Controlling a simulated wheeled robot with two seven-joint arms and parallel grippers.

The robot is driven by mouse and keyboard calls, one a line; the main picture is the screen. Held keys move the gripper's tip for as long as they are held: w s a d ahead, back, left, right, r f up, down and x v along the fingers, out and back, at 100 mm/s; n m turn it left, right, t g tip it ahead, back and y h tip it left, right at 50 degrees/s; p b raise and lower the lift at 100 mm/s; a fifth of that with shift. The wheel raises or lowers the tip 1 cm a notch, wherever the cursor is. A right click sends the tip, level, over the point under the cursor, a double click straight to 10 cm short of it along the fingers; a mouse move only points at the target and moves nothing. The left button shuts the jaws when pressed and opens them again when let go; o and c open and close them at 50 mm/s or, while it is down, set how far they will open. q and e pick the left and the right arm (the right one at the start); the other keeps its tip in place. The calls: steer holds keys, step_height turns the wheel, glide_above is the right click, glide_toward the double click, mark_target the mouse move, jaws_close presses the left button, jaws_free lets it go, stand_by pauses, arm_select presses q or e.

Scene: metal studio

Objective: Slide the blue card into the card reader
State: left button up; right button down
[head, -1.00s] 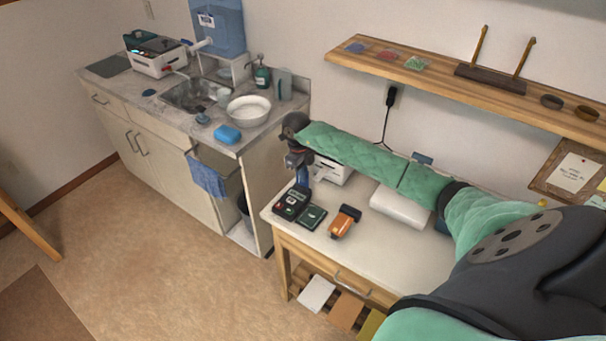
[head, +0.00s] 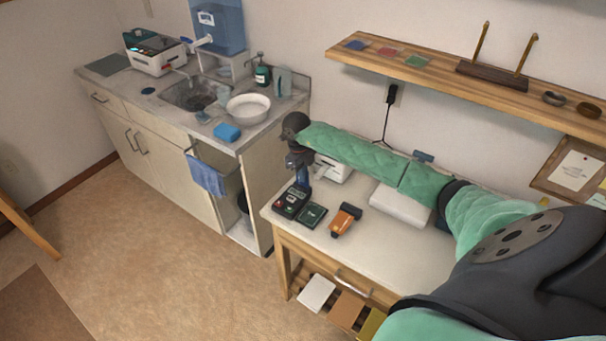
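The black card reader (head: 291,202), with a small screen and coloured keys, lies at the left end of the white table. My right gripper (head: 302,177) reaches down just above its back edge. A narrow blue upright piece shows at the fingertips. It may be the blue card, but it is too small to tell, and so is whether the fingers are closed on it. A flat blue piece (head: 357,45) also lies on the wall shelf, beside a red and a green one. My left gripper is not in view.
A dark green device (head: 312,215) and an orange-and-black handheld device (head: 345,219) lie right of the reader. A white box (head: 400,204) and a white machine (head: 333,168) stand behind, partly under my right arm. The table's front right (head: 400,258) is clear.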

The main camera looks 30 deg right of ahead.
steer(key=shift+f+b, duration=0.95)
steer(key=shift+f, duration=0.25)
stand_by(0.3)
stand_by(0.4)
steer(key=c, duration=1.6)
jaws_free()
steer(key=r+b, duration=0.1)
steer(key=r, duration=0.1)
steer(key=r+b, duration=0.1)
steer(key=r, duration=0.1)
steer(key=r+b, duration=0.1)
steer(key=r, duration=0.2)
steer(key=shift+w+a, duration=0.15)
steer(key=shift+w, duration=0.25)
steer(key=shift+r, duration=0.4)
